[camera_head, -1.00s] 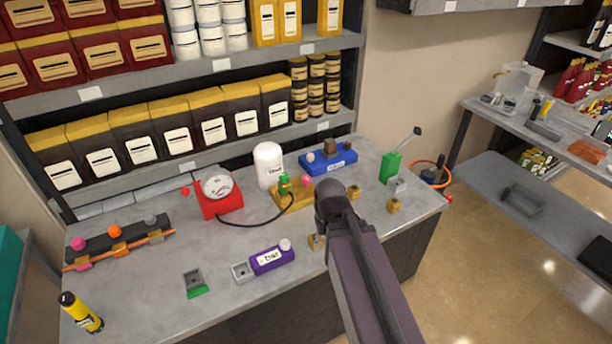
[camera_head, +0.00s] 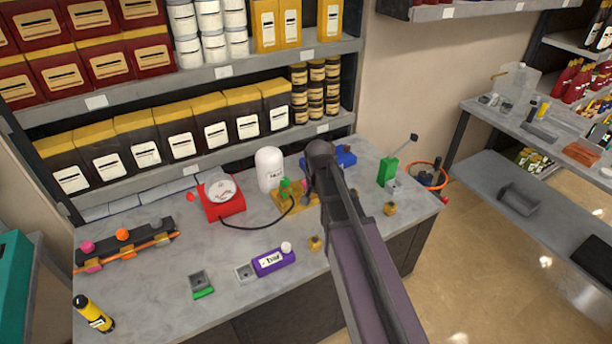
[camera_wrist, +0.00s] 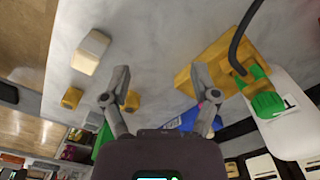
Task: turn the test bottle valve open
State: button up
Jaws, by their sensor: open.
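The white bottle (camera_head: 270,170) stands upright at the back of the grey table. In front of it, a green valve-like fitting (camera_head: 285,187) sits on a yellow block (camera_head: 283,202), with a black hose joined to it. In the wrist view the green fitting (camera_wrist: 264,97), yellow block (camera_wrist: 217,65) and white bottle (camera_wrist: 298,130) lie to the right. My gripper (camera_wrist: 161,70) is open and empty, its right finger overlapping the yellow block; contact cannot be told. A pink part shows partly behind that finger. In the head view my arm hides much of the gripper.
A red gauge (camera_head: 221,197) stands left of the white bottle, joined by the hose. A blue block (camera_head: 345,157) and green lever switch (camera_head: 388,171) are to the right. A purple bottle (camera_head: 274,260) lies in front.

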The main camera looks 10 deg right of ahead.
jog(key=w+r+m+p, duration=0.3)
jog(key=w+m, duration=0.1)
jog(key=w, duration=0.4)
jog(key=w+r+m+p, duration=0.3)
jog(key=w+r+m, duration=0.1)
jog(key=w, duration=0.4)
jog(key=shift+w, duration=0.25)
notch_tip(320, 180, down, 14)
jog(key=b, duration=1.4)
jog(key=shift+r, duration=0.2)
grip_shut()
